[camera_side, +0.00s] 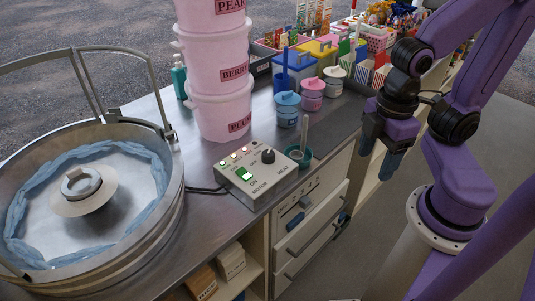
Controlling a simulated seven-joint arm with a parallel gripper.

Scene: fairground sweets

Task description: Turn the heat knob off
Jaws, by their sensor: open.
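The heat knob (268,156) is a black round knob with a light pointer on top of a white control box (258,193). The box stands on the metal counter and carries the words MOTOR and HEAT. A green switch (244,174) marked ON sits left of the knob, with small lit red lamps (235,158) behind it. The pointer's exact setting is too small to read. My gripper (379,161) hangs fingers down to the right of the counter, well apart from the knob. It is open and empty.
A large round pan (171,205) with blue floss stands at left. Stacked pink tubs (223,115) stand behind the box. A green cup (297,156) with an upright stick is close right of the knob. Lidded jars (287,107) stand further back.

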